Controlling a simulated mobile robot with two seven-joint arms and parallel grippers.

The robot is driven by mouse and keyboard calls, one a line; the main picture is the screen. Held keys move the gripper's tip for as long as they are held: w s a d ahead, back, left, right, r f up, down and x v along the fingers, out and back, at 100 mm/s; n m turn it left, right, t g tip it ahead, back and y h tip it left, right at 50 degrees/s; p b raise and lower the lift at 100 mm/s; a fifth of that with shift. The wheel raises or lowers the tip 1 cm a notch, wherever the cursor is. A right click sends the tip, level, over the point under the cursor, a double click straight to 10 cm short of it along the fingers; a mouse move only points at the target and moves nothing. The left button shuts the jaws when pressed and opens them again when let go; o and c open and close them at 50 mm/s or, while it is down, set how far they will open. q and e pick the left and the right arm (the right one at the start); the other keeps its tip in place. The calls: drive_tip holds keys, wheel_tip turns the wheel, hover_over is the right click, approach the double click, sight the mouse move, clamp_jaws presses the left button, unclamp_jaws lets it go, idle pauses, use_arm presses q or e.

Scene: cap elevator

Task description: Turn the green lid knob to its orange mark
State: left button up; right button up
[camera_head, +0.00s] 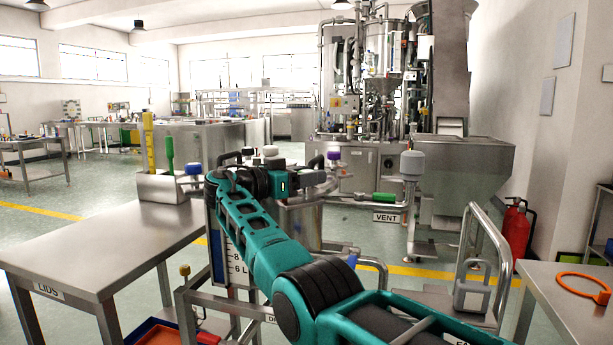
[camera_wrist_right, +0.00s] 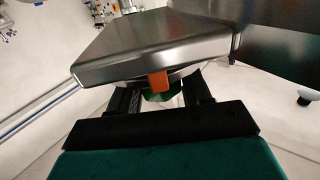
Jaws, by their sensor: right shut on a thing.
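My right arm, teal and black, reaches in from the bottom right of the head view and bends to its wrist and gripper (camera_head: 312,182) above a steel vessel (camera_head: 303,222). In the right wrist view the two black fingers of the right gripper (camera_wrist_right: 160,95) are shut on the green knob (camera_wrist_right: 156,97), one on each side. An orange mark (camera_wrist_right: 159,80) sits right by the knob, against a shiny steel surface (camera_wrist_right: 150,50). The knob is mostly hidden in the wrist view, and I cannot make it out in the head view. My left gripper is not in view.
A steel table (camera_head: 105,245) labelled LIDS stands at left, with a steel holder (camera_head: 160,187) on it. A green-handled valve (camera_head: 384,197) is above the VENT label. A padlock-shaped grey block (camera_head: 473,292) and a table with an orange ring (camera_head: 583,289) are at right.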

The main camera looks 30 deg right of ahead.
drive_tip(key=o, duration=1)
drive_tip(key=shift+c, duration=0.2)
drive_tip(key=a+p, duration=0.1)
drive_tip(key=a, duration=1.1)
drive_tip(key=shift+s+a+p, duration=0.4)
